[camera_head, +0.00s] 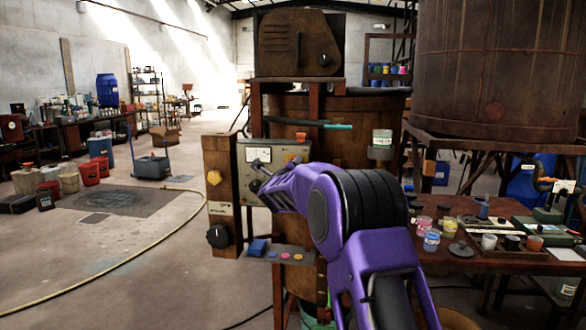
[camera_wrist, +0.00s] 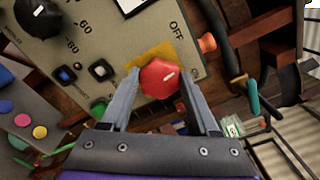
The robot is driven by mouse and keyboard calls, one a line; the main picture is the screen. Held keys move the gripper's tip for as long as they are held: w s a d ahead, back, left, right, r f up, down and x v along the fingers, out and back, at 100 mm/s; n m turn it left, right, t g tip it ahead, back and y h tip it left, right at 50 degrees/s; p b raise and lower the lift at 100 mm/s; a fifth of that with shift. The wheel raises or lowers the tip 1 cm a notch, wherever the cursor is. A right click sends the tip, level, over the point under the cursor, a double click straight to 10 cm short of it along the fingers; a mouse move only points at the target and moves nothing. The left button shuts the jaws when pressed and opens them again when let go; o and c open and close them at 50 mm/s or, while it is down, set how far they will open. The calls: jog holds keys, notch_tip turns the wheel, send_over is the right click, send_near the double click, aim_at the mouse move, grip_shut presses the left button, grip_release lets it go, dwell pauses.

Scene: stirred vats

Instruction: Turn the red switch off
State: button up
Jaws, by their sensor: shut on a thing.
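The red switch (camera_wrist: 158,80) is a red knob with a short white mark, on a yellow plate (camera_wrist: 150,54) of the grey control panel (camera_wrist: 120,45). The word OFF is printed on the panel above and right of it in the wrist view. The mark lies slantwise and does not point straight at OFF. My gripper (camera_wrist: 160,76) has one finger on each side of the knob and is shut on it. In the head view, my purple arm reaches the panel (camera_head: 247,180) and hides the red switch.
Black dials (camera_wrist: 38,15), small square switches and a green button (camera_wrist: 99,108) are close by on the panel. An orange knob (camera_wrist: 207,43) and a dark pipe sit at its right edge. A small shelf (camera_head: 290,262) juts out below the panel. A cluttered bench (camera_head: 470,264) stands right.

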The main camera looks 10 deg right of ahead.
jog(key=shift+f+n+p, duration=0.15)
jog(key=shift+n+p, duration=0.65)
jog(key=shift+n, duration=2.6)
jog(key=o, duration=1.4)
jog(key=b+v, duration=0.1)
jog(key=v, duration=1.6)
jog(key=shift+s+b, duration=0.2)
jog(key=shift+b, duration=0.1)
